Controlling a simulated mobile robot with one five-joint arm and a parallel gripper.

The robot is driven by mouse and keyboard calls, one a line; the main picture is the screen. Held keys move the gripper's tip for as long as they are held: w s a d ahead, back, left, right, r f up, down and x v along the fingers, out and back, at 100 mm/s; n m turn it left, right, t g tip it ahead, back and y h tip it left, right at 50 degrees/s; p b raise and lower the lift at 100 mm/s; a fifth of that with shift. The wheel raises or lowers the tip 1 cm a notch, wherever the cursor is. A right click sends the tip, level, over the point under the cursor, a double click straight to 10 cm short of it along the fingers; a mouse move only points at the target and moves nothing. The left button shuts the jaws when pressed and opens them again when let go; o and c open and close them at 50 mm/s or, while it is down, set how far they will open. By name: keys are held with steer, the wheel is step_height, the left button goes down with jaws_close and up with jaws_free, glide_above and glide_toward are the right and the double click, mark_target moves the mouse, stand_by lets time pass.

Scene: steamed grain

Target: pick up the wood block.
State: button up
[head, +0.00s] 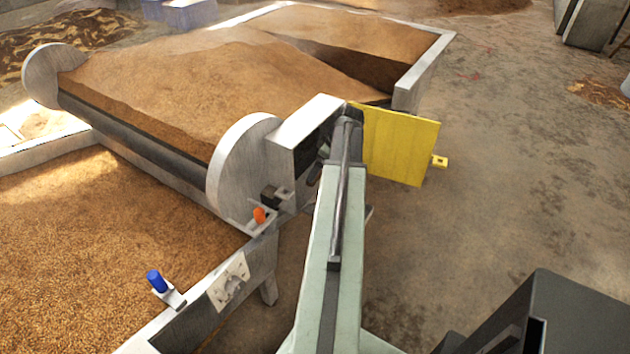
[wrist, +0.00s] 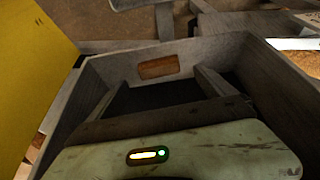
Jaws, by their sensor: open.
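The wood block (wrist: 158,67) is a small orange-brown rectangular piece inside a grey open box (wrist: 95,70) in the wrist view. It lies near the box's far wall, ahead of my gripper (wrist: 162,80). My gripper is open, with one finger to the left and one to the right of the block's line, and nothing is between them. The fingers appear to reach into the box. In the head view the grey box (head: 305,122) stands at the end of my arm; the block and my fingertips are hidden there.
A yellow door (head: 402,143) stands open to the right of the box; it also shows at left in the wrist view (wrist: 32,75). Grain-filled troughs (head: 30,157) lie to the left, with a blue knob (head: 156,281) and an orange knob (head: 259,215).

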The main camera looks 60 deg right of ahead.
steer(key=b+x, duration=0.4)
steer(key=x, duration=0.1)
steer(key=shift+d+f+b, duration=0.1)
steer(key=shift+f+b, duration=0.05)
steer(key=shift+b, duration=0.15)
steer(key=shift+s, duration=0.1)
steer(key=c, duration=1.4)
steer(key=shift+s+r+p, duration=0.15)
steer(key=shift+r+p, duration=0.6)
step_height(320, 180, up, 6)
steer(key=p, duration=0.6)
steer(key=shift+r, duration=0.25)
steer(key=s, duration=1.9)
steer(key=shift+s+f, duration=0.3)
steer(key=shift+s, duration=0.1)
